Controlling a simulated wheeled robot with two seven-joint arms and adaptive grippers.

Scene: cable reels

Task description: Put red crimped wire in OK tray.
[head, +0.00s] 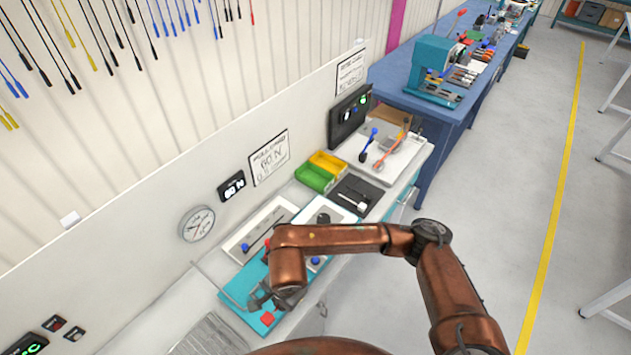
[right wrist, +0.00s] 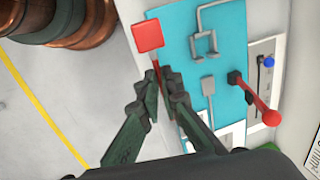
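In the right wrist view, a red square piece (right wrist: 148,36) with a thin red stem (right wrist: 156,70) lies at the edge of a teal board; it looks like the red wire. The red piece also shows in the head view (head: 267,318). My right gripper (right wrist: 161,86) is low over the board edge. Its fingertips are apart, with the stem's end between them; I cannot tell whether they touch it. In the head view the right gripper (head: 262,298) is partly hidden by my wrist. A green bin (head: 315,178) stands farther along the bench; no OK label is readable. My left gripper is out of view.
A red-ended lever (right wrist: 271,118) stands right of the gripper. A yellow bin (head: 328,163) adjoins the green one, near a black pad (head: 352,197). A wall panel with a gauge (head: 197,224) borders the bench.

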